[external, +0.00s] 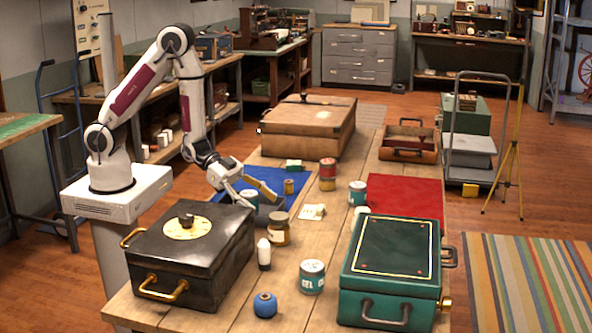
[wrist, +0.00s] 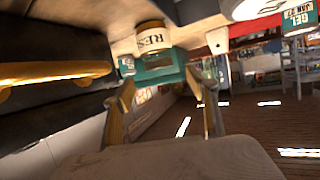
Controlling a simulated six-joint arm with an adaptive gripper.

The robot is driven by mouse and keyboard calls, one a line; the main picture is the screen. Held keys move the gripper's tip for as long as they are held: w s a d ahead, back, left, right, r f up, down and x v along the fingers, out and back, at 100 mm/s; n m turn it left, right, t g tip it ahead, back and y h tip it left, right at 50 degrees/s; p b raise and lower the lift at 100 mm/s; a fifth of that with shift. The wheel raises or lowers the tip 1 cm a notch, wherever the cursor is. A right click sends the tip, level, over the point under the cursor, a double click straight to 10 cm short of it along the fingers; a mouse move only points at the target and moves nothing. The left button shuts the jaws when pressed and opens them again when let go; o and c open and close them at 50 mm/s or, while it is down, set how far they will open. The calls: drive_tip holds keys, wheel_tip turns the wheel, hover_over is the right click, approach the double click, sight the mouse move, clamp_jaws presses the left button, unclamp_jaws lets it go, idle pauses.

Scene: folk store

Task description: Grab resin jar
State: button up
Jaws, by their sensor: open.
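The wrist view shows a jar lettered "RES" (wrist: 152,38) at the top, beyond the fingertips and partly cut off by other shapes. My gripper (external: 255,196) is open and empty, above the table, a little up and left of the amber jar in the external view. Both fingers of my gripper (wrist: 163,92) show in the wrist view, apart, with nothing between them.
A black case (external: 190,260) stands left of the jar and a green case (external: 392,262) right. A teal jar (external: 312,277) and blue ball (external: 265,305) stand nearer. A white note (external: 312,212) lies right.

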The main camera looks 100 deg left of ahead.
sight(278, 215)
drive_tip(key=shift+s+d+f+h, duration=0.1)
drive_tip(key=shift+d+f+h, duration=0.2)
drive_tip(key=shift+f, duration=0.1)
drive_tip(key=shift+x, duration=1.2)
drive_tip(key=shift+w+d+f, duration=0.15)
drive_tip(key=shift+w, duration=0.65)
drive_tip(key=shift+w+d+f, duration=0.15)
drive_tip(key=shift+w, duration=0.65)
drive_tip(key=shift+x, duration=1.05)
drive_tip(key=c, duration=1.4)
